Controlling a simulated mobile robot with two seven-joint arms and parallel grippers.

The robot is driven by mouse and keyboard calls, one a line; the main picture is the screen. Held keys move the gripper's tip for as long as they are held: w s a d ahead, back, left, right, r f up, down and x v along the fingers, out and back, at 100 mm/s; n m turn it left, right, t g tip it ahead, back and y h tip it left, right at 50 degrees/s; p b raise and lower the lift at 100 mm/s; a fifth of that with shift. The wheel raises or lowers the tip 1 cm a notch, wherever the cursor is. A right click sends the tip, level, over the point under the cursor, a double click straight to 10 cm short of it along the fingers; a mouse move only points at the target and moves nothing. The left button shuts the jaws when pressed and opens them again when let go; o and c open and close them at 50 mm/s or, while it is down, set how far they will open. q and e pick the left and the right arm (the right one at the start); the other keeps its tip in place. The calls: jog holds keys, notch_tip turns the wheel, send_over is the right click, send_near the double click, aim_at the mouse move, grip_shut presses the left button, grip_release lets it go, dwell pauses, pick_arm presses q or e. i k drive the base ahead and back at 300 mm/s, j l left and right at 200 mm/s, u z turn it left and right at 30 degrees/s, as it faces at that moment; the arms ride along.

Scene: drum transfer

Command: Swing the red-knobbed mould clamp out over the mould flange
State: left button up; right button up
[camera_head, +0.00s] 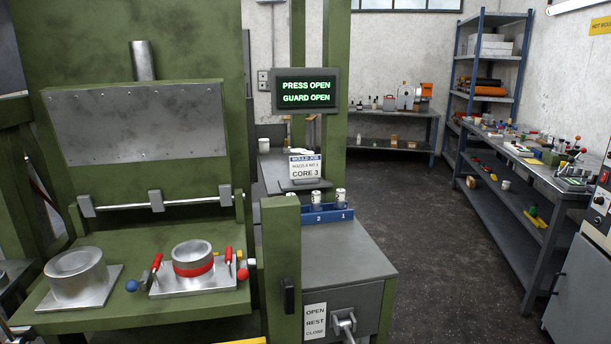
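The mould (193,258) is a silver ring with a red band, standing on a square metal plate (190,288) on the green press bed. A red ball knob (242,274) sits at the plate's right edge, beside the mould, close to an upright red handle (228,254). The clamp arm belonging to the red knob is too small to make out clearly. A blue ball knob (131,286) sits at the plate's left edge, near another red handle (157,262). Neither of my grippers is in view.
A second silver ring (76,274) stands left on the bed. The metal guard (138,122) is above. A green post (281,255) and grey cabinet (345,255) stand right of the bed. The screen (306,91) reads "PRESS OPEN, GUARD OPEN". Open floor (455,255) lies farther right.

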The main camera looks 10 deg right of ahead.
aim_at(242, 274)
jog(key=z, duration=0.4)
jog(key=j+z, duration=0.25)
jog(key=k+j+z, duration=0.25)
jog(key=j, duration=0.15)
jog(key=j+z, duration=0.3)
jog(key=k+j, duration=0.1)
jog(key=j, duration=0.45)
jog(key=j+z, duration=0.15)
jog(key=j, duration=0.4)
jog(key=i+j, duration=0.45)
